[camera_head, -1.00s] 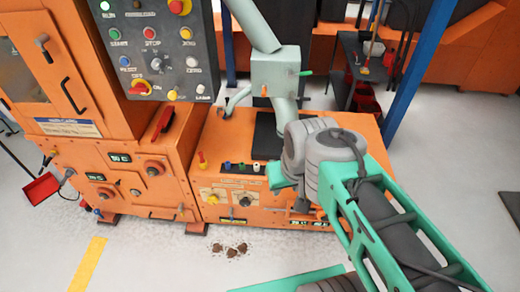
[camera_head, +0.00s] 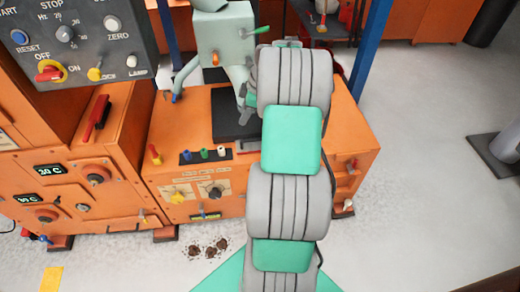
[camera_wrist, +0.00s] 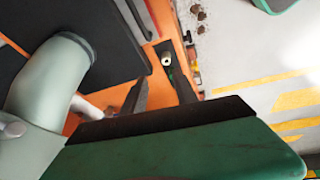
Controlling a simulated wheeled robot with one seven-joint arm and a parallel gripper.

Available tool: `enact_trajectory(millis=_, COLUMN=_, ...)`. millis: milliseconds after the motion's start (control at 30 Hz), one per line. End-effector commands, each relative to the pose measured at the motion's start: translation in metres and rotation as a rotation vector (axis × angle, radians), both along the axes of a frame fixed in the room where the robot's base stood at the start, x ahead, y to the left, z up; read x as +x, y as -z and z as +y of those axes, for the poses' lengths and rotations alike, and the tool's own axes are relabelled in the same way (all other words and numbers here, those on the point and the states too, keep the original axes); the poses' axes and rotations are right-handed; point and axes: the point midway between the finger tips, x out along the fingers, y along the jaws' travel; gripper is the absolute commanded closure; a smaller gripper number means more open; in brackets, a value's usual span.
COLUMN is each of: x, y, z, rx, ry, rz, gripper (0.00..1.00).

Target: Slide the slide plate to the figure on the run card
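I cannot pick out the slide plate for certain. A pale green chute box (camera_head: 224,32) stands over the orange machine, with a bright green handle on its right side and an orange knob on its front. My gripper (camera_wrist: 158,72) shows in the wrist view with its two dark fingers apart and nothing seen held between them. It is hidden behind my arm in the head view. The thick pale green pipe (camera_wrist: 52,75) is close at its left in the wrist view. A white card is partly cut off at the left edge of the head view; its text cannot be read.
A black plate (camera_head: 236,120) lies on the orange machine top (camera_head: 190,118) below the chute. Small coloured knobs (camera_head: 205,154) line its front edge. A control panel (camera_head: 70,40) hangs at upper left. A blue post (camera_head: 368,50) stands behind. Open floor lies at right.

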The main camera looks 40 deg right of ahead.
Motion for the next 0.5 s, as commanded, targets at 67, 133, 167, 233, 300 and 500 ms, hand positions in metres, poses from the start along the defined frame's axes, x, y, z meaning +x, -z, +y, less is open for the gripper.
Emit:
enact_trajectory(millis=67, x=-0.014, y=0.064, z=-0.051, rx=-0.001, ry=-0.075, rz=-0.040, gripper=0.65)
enact_trajectory(millis=133, x=-0.024, y=0.088, z=-0.076, rx=-0.010, ry=-0.132, rz=-0.073, gripper=0.65)
enact_trajectory(millis=167, x=-0.027, y=0.094, z=-0.083, rx=-0.013, ry=-0.149, rz=-0.083, gripper=0.65)
enact_trajectory(millis=233, x=-0.031, y=0.103, z=-0.091, rx=-0.018, ry=-0.175, rz=-0.098, gripper=0.65)
enact_trajectory(millis=300, x=-0.029, y=0.109, z=-0.092, rx=-0.021, ry=-0.185, rz=-0.102, gripper=0.65)
enact_trajectory(millis=500, x=-0.016, y=0.142, z=-0.082, rx=-0.018, ry=-0.182, rz=-0.099, gripper=0.65)
